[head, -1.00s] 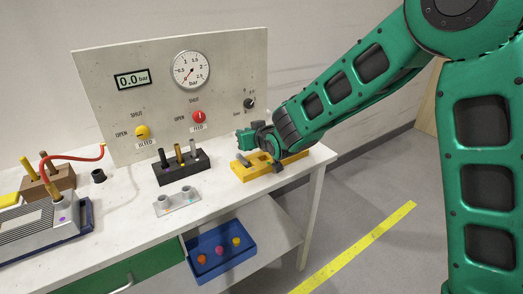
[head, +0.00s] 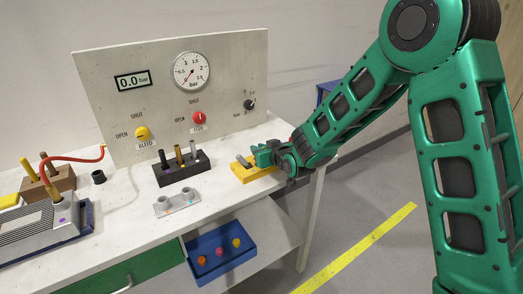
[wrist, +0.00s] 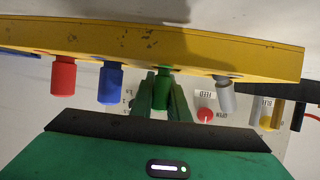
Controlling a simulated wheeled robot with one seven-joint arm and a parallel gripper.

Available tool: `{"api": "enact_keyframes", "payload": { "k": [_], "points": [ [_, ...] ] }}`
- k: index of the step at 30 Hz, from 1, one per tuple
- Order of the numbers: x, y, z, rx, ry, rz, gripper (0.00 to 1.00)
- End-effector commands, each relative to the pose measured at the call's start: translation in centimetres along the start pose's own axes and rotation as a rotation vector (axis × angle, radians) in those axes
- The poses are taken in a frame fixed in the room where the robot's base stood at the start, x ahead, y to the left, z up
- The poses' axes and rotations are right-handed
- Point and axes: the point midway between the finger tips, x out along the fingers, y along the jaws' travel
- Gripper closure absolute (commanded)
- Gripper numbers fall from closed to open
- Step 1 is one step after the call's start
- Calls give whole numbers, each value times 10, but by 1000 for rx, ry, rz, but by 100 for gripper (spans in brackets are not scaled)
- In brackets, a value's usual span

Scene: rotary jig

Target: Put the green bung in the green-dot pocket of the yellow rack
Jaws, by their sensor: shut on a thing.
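The yellow rack (head: 240,174) lies near the right end of the bench, partly hidden by my gripper (head: 262,156). In the wrist view the rack (wrist: 215,55) spans the top of the upside-down picture. A red bung (wrist: 62,76), a blue bung (wrist: 110,84) and a grey bung (wrist: 224,94) stand along it. The green bung (wrist: 162,88) is between blue and grey, in line with them, with its end against the rack. My gripper (wrist: 163,100) is shut on the green bung. The green dot and how deep the bung sits are hidden.
A black block with several pegs (head: 181,174) stands left of the rack, with a grey two-post piece (head: 177,204) in front. The gauge panel (head: 230,90) with red and yellow knobs rises behind. A blue tray (head: 222,258) sits below the bench top.

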Motion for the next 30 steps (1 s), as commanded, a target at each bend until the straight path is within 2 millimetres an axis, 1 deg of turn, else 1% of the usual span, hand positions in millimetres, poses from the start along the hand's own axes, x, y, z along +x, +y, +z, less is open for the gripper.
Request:
{"api": "enact_keyframes", "payload": {
  "k": [2,3,5,14,17,20,30],
  "points": [
    [0,0,1,0,0,0,100],
    [0,0,1,0,0,0,81],
    [0,0,1,0,0,0,67],
    [0,0,0,0,0,0,67],
    [-4,0,0,0,0,1,67],
    [-16,1,-1,0,1,1,67],
    [-82,2,-2,1,2,2,67]
  ]
}}
